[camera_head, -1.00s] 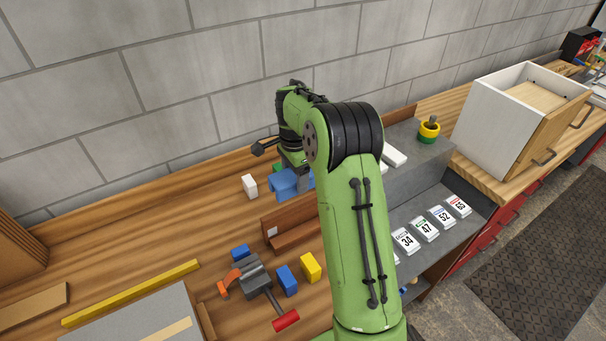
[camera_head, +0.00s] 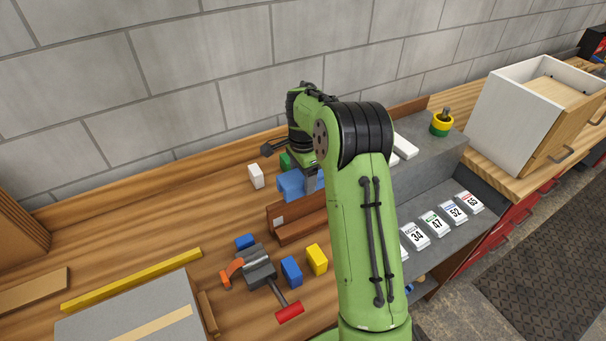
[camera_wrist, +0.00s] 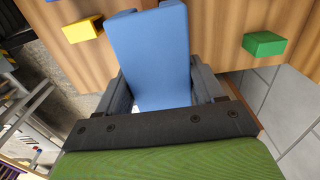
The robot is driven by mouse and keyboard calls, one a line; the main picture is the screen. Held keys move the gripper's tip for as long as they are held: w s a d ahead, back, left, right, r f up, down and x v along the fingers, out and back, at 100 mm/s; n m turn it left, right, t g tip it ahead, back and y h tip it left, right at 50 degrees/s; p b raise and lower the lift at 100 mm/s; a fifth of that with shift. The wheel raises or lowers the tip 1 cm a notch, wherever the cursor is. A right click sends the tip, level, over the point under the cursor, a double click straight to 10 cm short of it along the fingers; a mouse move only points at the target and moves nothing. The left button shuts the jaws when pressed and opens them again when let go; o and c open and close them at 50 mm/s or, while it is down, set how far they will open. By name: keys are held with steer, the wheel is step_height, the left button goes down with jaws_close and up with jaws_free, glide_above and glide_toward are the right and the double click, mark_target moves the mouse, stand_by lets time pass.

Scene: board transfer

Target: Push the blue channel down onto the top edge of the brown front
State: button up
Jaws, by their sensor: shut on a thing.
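The blue channel (camera_head: 290,184) is held in my gripper (camera_head: 311,184), just behind and above the brown front (camera_head: 276,220) in the head view. The brown front stands upright on the bench with a small pale square on its face. In the wrist view the channel (camera_wrist: 150,55) fills the space between the two grey fingers of my gripper (camera_wrist: 160,90). Its far end shows a notch. My arm hides the right part of the channel and of the front in the head view. I cannot tell whether the channel touches the front's top edge.
A white block (camera_head: 256,176) and a green block (camera_head: 286,160) stand behind. A grey shelf with numbered cards (camera_head: 415,236) is at the right.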

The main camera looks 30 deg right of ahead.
mark_target(303, 192)
steer(key=shift+f+b, duration=2.05)
steer(key=shift+f, duration=1)
steer(key=shift+f, duration=0.15)
steer(key=o, duration=1.1)
step_height(303, 192, up, 16)
steer(key=p, duration=0.2)
steer(key=shift+f+p, duration=0.1)
steer(key=shift+p, duration=0.2)
